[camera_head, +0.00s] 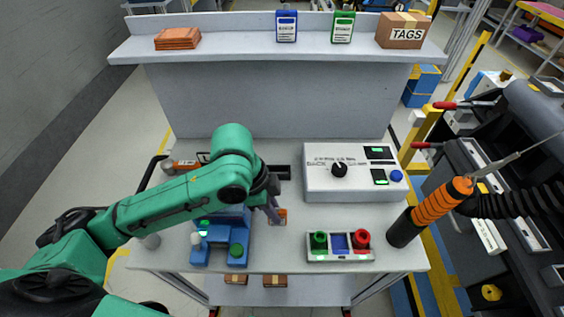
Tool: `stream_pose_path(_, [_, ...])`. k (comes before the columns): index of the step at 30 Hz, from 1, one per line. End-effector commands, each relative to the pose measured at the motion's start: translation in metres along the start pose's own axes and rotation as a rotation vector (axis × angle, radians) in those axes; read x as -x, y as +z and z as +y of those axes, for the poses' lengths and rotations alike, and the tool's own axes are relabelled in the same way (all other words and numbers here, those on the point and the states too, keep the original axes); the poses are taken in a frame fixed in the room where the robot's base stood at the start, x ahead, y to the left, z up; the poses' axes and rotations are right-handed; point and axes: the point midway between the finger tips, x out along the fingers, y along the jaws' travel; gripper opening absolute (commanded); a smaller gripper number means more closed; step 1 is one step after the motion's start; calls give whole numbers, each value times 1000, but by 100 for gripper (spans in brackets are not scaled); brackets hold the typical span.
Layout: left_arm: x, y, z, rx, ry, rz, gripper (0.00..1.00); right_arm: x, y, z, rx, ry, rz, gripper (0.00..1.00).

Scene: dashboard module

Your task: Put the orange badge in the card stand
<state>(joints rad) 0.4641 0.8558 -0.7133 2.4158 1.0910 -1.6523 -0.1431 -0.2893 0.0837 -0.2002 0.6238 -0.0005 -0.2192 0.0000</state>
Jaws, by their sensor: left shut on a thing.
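My left gripper (272,206) is shut on the orange badge (282,215), a small card with an orange face and a grey part. It holds the badge over the middle of the table, just right of a blue fixture (215,262). The wrist and fingers hide part of the badge. How far the badge is above the tabletop is hard to tell. I cannot surely pick out the card stand; the blue fixture is partly covered by my left arm. My right gripper is not in view.
A white control box (350,187) stands at the back right. A tray (313,255) with green and red knobs is at the front right. The shelf holds blue (287,26) and green (342,27) packs and a TAGS box (403,34).

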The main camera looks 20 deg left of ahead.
Motion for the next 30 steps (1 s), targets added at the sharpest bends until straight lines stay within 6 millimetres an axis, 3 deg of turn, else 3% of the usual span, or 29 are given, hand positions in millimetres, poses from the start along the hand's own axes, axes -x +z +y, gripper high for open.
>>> stream_pose_path(4, [4, -2, -23, -12, 3, 1, 0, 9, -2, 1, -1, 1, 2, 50])
stream_pose_path(12, [5, -5, -113, -10, 2, 2, 0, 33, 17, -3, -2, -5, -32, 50])
stream_pose_path(18, [3, -5, -160, -14, 3, 1, 0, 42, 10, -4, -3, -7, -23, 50])
stream_pose_path(24, [1, -3, -181, -12, 3, 0, 0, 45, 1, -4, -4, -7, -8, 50])
stream_pose_path(30, [-32, 7, -179, -13, 4, -1, 0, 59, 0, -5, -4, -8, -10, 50])
